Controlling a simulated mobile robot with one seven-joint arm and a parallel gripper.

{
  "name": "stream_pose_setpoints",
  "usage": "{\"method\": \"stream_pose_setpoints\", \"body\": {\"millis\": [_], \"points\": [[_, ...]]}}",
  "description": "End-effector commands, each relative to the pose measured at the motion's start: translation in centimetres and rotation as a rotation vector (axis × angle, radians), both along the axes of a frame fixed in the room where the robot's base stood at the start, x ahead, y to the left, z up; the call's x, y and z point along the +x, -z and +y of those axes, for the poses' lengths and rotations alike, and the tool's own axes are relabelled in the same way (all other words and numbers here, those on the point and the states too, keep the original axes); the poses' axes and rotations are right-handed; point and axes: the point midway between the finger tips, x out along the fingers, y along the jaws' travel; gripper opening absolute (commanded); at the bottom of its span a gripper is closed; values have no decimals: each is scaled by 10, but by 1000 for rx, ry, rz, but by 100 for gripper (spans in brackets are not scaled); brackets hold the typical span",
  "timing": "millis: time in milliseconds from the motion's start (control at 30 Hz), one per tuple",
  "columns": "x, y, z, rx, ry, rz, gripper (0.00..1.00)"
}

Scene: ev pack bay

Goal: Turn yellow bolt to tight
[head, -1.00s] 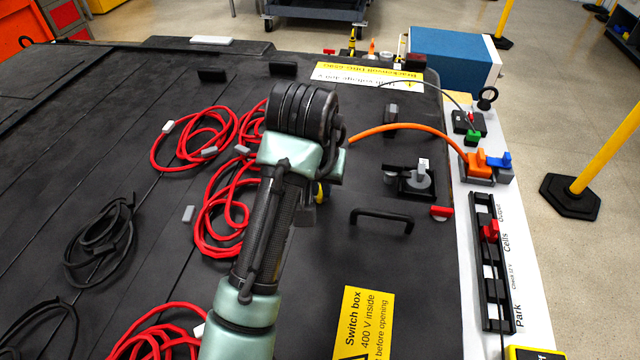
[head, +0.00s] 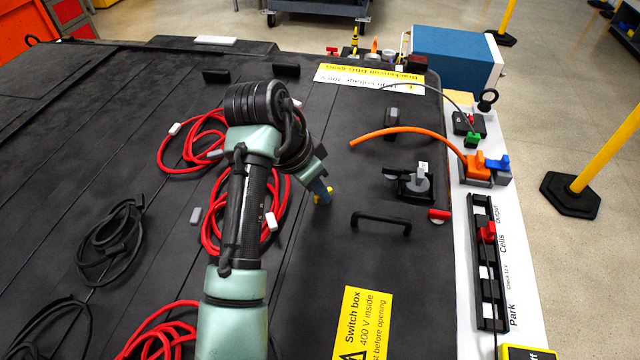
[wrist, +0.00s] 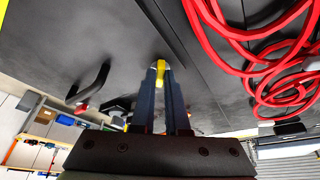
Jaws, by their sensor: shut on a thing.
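The yellow bolt (wrist: 161,68) shows in the wrist view between the tips of my two dark blue fingers, against the black pack cover (wrist: 118,32). My gripper (wrist: 160,76) is shut on it. In the head view my gripper (head: 323,197) points down at the cover, left of the black handle. A little yellow of the bolt (head: 329,190) shows beside the fingertips there. The fingers hide most of the bolt, and I cannot read how tight it is.
Red cable coils (head: 205,140) lie left of and behind my arm. A black handle (head: 381,222) stands close to the right of my gripper. An orange cable (head: 405,130) arches behind it.

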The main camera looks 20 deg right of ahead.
Motion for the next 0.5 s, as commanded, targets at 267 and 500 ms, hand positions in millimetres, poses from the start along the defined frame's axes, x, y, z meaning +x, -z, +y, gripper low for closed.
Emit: {"method": "stream_pose_setpoints", "body": {"millis": [267,500], "points": [[4,-1,0,2,265,-3,0],[6,0,-1,2,489,-5,0]]}}
